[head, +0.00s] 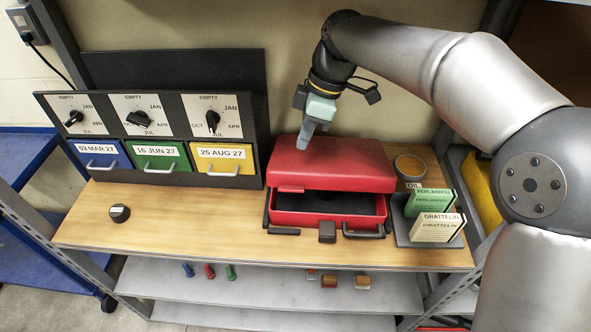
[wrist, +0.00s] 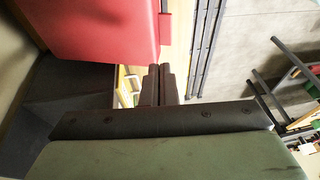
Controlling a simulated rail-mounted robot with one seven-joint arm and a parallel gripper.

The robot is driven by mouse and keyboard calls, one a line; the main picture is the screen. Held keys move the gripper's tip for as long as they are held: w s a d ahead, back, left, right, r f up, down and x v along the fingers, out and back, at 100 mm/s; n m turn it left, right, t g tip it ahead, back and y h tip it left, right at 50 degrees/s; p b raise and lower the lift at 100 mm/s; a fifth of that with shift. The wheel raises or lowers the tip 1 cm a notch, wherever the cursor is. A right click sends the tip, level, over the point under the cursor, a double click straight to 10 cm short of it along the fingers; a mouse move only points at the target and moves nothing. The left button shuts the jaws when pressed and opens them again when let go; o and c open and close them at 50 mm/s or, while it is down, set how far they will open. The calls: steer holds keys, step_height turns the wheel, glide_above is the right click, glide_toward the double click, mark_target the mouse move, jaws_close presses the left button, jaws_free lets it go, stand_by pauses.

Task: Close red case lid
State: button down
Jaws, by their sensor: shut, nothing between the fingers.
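The red case (head: 320,215) sits on the wooden bench top. Its red lid (head: 340,177) is tilted over the base, with its front edge raised and a dark gap showing the inside. A dark handle and latches are at the front of the case. My gripper (head: 307,146) is shut and empty, above the left rear part of the lid; whether it touches the lid I cannot tell. In the wrist view the shut fingertips of my gripper (wrist: 160,70) show next to the red lid (wrist: 100,25).
A cabinet with blue, green and yellow drawers (head: 225,160) stands left of the case. A card holder (head: 436,222) and a round grey container (head: 409,167) stand right of it. A black knob (head: 119,213) lies on the clear left part of the bench (head: 185,228).

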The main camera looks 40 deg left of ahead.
mark_target(290, 188)
steer(key=x, duration=0.3)
steer(key=d+x, duration=0.1)
steer(key=x, duration=0.2)
steer(key=p+x, duration=0.1)
steer(key=x, duration=0.2)
steer(key=shift+s+d+f, duration=0.1)
steer(key=shift+s+f, duration=0.15)
steer(key=shift+f, duration=0.2)
